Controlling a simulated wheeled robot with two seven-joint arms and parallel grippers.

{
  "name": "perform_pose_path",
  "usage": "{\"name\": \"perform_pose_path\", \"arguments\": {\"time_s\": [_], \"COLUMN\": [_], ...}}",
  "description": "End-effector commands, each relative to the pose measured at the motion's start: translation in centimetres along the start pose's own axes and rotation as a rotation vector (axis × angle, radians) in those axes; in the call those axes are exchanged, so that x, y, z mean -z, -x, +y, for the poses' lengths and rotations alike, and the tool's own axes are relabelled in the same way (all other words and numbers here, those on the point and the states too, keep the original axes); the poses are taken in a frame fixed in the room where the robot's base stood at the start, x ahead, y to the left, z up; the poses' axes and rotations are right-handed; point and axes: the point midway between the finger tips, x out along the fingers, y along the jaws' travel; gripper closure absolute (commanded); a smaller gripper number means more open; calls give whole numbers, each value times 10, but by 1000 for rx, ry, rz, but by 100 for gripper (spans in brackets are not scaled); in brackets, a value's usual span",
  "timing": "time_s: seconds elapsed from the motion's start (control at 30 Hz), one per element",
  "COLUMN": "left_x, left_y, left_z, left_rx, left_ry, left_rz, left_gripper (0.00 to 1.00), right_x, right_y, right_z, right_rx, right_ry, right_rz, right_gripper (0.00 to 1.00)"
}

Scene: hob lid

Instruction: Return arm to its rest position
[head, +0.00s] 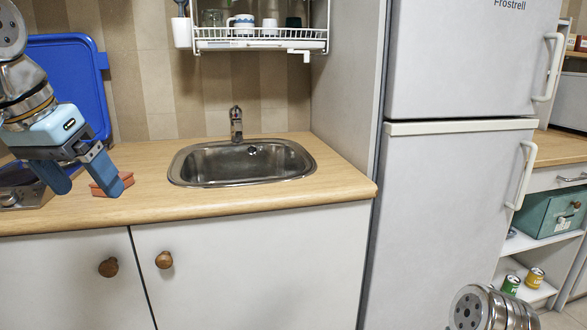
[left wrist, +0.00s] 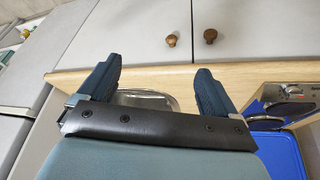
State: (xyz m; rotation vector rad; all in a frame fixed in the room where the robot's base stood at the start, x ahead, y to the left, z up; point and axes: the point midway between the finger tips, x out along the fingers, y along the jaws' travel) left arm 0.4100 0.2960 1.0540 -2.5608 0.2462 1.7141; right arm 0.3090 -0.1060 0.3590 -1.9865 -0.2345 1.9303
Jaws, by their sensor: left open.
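My left gripper (head: 88,184) is open and empty at the left of the head view, in front of the counter's left part. In the left wrist view its two blue fingers stand wide apart (left wrist: 158,72), with only the counter edge and part of the sink seen beyond them. The blue hob lid (head: 80,72) stands raised against the back wall, partly hidden by my left arm. The hob (head: 33,192) shows only in part below it. The lid also shows in the left wrist view (left wrist: 285,152). My right gripper is out of view; only a right arm link shows at lower right.
A steel sink (head: 243,166) is set in the wooden counter (head: 340,180). A reddish block (head: 100,187) lies behind the left fingers. A dish rack (head: 260,40) hangs above the sink. A tall fridge (head: 450,190) stands right of the counter. Cabinet doors (head: 240,260) are shut.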

Motion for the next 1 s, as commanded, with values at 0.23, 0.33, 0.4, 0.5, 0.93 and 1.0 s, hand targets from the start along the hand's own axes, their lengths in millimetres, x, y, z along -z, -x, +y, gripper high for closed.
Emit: {"name": "perform_pose_path", "arguments": {"time_s": [0.23, 0.33, 0.4, 0.5, 0.93, 1.0], "left_x": [17, 25, 32, 42, 56, 39], "left_y": [-32, -48, -64, -92, -326, -385], "left_z": [3, 6, 8, 11, 53, 66], "left_rx": [-7, -13, -18, -27, -141, -175], "left_ry": [-12, -18, -23, -31, -42, -27], "left_rz": [-13, -17, -23, -31, -107, -128], "left_gripper": [8, 8, 8, 8, 8, 8], "right_x": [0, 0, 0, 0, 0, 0], "right_y": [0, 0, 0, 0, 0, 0], "right_z": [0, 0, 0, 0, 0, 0], "right_rx": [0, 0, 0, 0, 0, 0], "right_ry": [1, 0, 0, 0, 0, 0], "right_rz": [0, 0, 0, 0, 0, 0], "right_gripper": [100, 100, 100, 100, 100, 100]}}
